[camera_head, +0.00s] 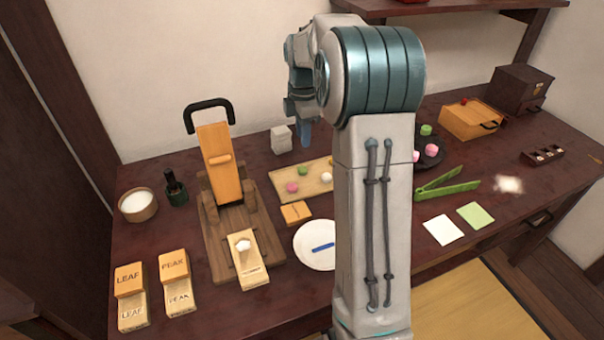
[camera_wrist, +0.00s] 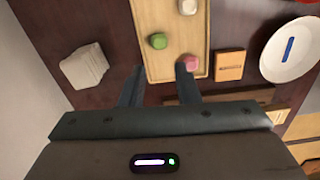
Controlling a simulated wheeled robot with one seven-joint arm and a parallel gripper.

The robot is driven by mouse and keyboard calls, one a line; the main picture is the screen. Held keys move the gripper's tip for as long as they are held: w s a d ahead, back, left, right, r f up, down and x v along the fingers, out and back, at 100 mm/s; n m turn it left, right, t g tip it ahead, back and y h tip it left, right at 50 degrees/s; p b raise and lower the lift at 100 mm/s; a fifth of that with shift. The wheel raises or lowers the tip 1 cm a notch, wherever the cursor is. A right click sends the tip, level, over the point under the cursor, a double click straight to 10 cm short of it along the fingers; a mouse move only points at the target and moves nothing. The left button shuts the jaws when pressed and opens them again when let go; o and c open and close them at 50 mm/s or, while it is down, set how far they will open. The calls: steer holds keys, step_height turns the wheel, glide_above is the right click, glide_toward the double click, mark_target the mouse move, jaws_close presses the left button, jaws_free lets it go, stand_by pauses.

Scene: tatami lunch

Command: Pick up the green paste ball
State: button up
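The green paste ball (camera_head: 303,171) sits on a light wooden tray (camera_head: 318,191), near a pink ball (camera_head: 292,187) and a white ball (camera_head: 326,177). In the wrist view the green ball (camera_wrist: 158,41) lies ahead of my gripper (camera_wrist: 159,72), roughly in line with the gap between its fingers. The fingers are apart with nothing between them. The pink ball (camera_wrist: 190,62) is close to the right fingertip in that view. In the head view, my gripper (camera_head: 305,132) is above the table behind the tray, partly hidden by my arm.
A white stack (camera_wrist: 84,68) stands left of the tray in the wrist view. A wooden block (camera_wrist: 229,65) and a white plate (camera_wrist: 292,50) are to its right. A wooden press (camera_head: 222,165) stands left in the head view. A dark plate (camera_head: 432,162) holds other sweets.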

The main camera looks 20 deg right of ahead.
mark_target(304, 167)
step_height(304, 167, down, 11)
steer(key=shift+w+d+f+b, duration=0.1)
steer(key=shift+d+b, duration=0.05)
steer(key=shift+b, duration=0.85)
steer(key=c, duration=0.6)
